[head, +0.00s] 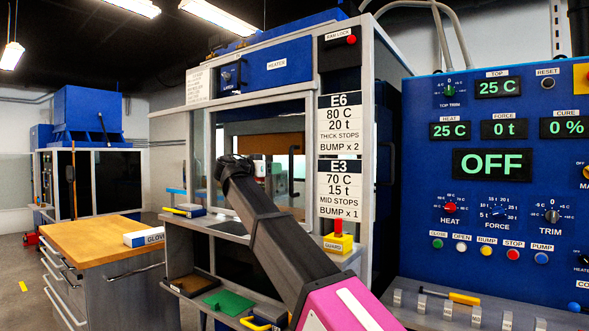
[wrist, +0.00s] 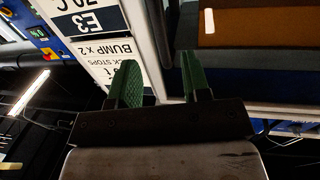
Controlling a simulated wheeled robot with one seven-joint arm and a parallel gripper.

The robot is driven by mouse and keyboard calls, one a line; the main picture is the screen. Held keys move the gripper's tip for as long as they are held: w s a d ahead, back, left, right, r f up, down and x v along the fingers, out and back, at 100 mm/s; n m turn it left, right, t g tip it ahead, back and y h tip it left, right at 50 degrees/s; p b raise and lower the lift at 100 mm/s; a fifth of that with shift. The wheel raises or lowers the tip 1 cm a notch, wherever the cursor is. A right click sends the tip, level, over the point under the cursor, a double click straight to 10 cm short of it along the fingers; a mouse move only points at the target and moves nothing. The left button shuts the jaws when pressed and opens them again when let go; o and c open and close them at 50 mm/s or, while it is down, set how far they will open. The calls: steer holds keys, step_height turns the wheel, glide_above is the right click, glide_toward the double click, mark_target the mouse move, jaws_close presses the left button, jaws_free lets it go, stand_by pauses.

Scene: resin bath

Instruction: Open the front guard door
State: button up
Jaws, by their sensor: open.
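The front guard door (head: 201,150) is on the press in the head view, a tall framed clear panel over the front opening. I cannot tell whether it is fully shut. My gripper is at the end of my arm, turned away at the opening in the head view, its fingers hidden there. In the wrist view my gripper (wrist: 160,82) is open, with two green fingertips apart and nothing clamped. A dark upright bar (wrist: 173,25) beside a pale frame edge lies between the lines of the fingers. I cannot tell whether it is the door handle or whether it touches.
A yellow guard box (head: 338,242) with a red button sits right of the opening. A label post (head: 344,150) and a blue control panel (head: 500,180) stand to the right. A wooden-topped cabinet (head: 95,238) is at left. A lower shelf (head: 195,284) holds a green piece.

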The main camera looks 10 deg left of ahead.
steer(key=x, duration=0.9)
steer(key=shift+w, duration=0.1)
jaws_close()
